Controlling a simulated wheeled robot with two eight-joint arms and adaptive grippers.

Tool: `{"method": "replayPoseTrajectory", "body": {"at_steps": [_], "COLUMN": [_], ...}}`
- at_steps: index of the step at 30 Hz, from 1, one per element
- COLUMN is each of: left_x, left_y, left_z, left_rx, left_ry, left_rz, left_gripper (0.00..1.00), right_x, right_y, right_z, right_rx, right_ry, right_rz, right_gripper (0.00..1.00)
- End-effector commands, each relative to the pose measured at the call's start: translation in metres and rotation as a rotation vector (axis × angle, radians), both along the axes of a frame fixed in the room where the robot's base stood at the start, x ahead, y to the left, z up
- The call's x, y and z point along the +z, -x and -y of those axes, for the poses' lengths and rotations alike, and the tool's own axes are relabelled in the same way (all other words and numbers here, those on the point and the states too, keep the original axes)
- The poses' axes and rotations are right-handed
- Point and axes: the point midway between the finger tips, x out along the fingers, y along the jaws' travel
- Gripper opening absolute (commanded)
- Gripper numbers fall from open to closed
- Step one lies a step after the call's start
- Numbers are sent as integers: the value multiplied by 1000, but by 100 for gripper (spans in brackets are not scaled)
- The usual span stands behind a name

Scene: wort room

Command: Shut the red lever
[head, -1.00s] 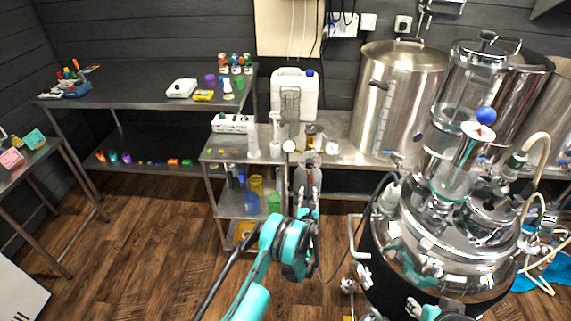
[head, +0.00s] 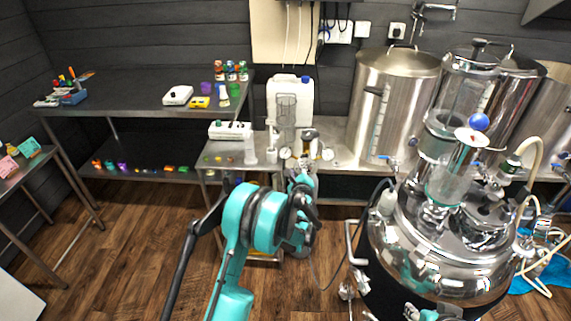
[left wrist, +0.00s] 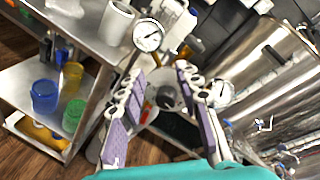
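My left gripper (head: 302,183) reaches toward the metal fitting with two round gauges at the front edge of the steel bench. In the left wrist view my left gripper (left wrist: 160,76) has its two purple-padded fingers apart, with nothing held between them. Beyond the gap is a grey cylindrical part (left wrist: 166,98) with a small red-orange patch (left wrist: 150,104). I cannot tell whether that patch is the red lever; its shape and position are unclear. One gauge (left wrist: 148,36) is above the left finger, the other (left wrist: 219,93) beside the right finger. A teal part at the head view's bottom edge may be my right arm.
A steel vessel with glass columns (head: 440,245) stands at the right. A tall steel kettle (head: 392,100) and a white canister (head: 290,98) stand behind the gauges. A shelf cart (left wrist: 75,55) with coloured jars is left of the gripper. The wooden floor at left is open.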

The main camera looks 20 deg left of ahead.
Motion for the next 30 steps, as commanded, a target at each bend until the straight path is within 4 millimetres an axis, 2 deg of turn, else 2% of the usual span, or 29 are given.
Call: {"method": "replayPoseTrajectory", "body": {"at_steps": [1, 6, 15, 21, 30], "left_x": [11, 39, 78, 92, 96], "left_y": [6, 25, 66, 87, 95], "left_z": [-2, -6, -10, -11, -10], "left_rx": [14, 64, 157, 201, 218], "left_ry": [43, 197, 457, 570, 614], "left_rz": [4, 20, 42, 51, 54], "left_gripper": [34, 34, 34, 34, 34], "right_x": [1, 2, 3, 4, 4], "right_y": [0, 0, 0, 0, 0], "right_z": [0, 0, 0, 0, 0], "right_rx": [0, 0, 0, 0, 0], "right_ry": [0, 0, 0, 0, 0], "right_rz": [0, 0, 0, 0, 0], "right_gripper": [40, 40, 40, 40, 40]}}
